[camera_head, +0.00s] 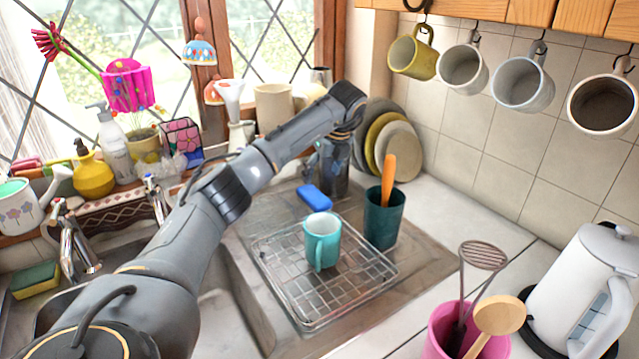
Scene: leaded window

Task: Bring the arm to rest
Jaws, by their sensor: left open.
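My left arm (250,165) reaches from the lower left across the sink to the back of the counter. Its wrist bends down near the stacked plates. My left gripper (326,178) hangs there, small and partly in shadow. It is open, and I see nothing held in it. It is close to a blue sponge (314,197) in the picture; I cannot tell whether they touch. My right gripper is not in view.
A teal mug (322,241) stands on a wire rack (350,285), with a dark green cup (384,219) beside it. Plates (399,146) lean at the back. Mugs (523,82) hang above right. A pink utensil pot (465,335) and white kettle (585,290) stand front right.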

